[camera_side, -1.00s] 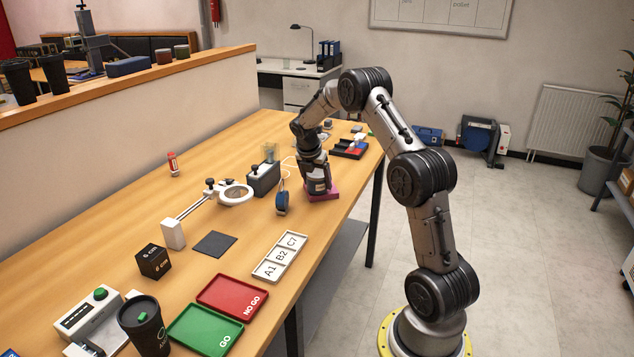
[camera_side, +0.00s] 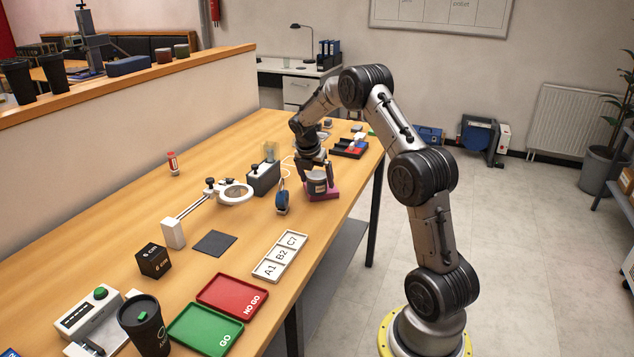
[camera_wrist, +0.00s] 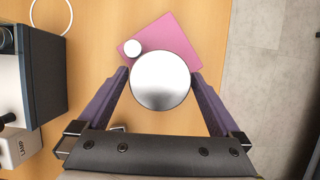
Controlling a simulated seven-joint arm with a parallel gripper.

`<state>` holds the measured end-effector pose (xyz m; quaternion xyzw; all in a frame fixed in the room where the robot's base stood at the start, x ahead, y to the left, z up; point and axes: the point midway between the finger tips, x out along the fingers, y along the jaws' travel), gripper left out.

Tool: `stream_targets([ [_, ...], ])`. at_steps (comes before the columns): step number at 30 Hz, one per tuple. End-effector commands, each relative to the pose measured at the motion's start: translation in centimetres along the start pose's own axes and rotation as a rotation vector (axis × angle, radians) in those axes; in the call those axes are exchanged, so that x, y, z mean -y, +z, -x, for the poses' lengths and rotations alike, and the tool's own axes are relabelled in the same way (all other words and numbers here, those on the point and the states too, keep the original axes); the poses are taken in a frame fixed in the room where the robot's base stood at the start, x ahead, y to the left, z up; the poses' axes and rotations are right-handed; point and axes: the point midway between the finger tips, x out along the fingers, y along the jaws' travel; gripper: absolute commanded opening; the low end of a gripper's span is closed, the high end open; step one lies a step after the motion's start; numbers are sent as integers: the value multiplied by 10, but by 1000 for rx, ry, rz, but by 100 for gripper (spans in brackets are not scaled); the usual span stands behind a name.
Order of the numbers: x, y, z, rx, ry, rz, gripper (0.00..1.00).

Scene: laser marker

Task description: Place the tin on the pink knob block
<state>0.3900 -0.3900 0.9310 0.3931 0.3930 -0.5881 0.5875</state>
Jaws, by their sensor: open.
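The tin (camera_side: 316,184) is a small dark can with a pale label band. In the wrist view its round silver top (camera_wrist: 160,82) overlaps the near edge of the pink knob block (camera_wrist: 185,36). In the side view the tin appears upright on the pink block (camera_side: 331,193). The block's small white knob (camera_wrist: 132,48) shows beside the tin's top, at its upper left. My gripper (camera_side: 316,171) is open just above the tin, with one finger on each side of its top in the wrist view. The tin's contact with the block is hidden from above.
A blue round item (camera_side: 282,199) stands close left of the block, with a grey box (camera_side: 263,179) behind it. A black tray (camera_side: 349,149) lies behind. The table edge is close on the right.

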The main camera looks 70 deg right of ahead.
Motion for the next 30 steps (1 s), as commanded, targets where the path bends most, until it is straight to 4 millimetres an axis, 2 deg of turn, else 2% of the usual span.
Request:
stream_targets([
  [6, -1, 0, 46, 3, 4, 0, 100],
  [12, -1, 0, 84, 3, 4, 1, 100],
  [21, 0, -6, 117, -1, 13, -25, 100],
  [23, 0, -15, 132, -5, 33, -73, 100],
  [26, 6, -44, 172, -28, 85, -219, 100],
  [30, 33, -105, 236, -111, 172, -515, 100],
])
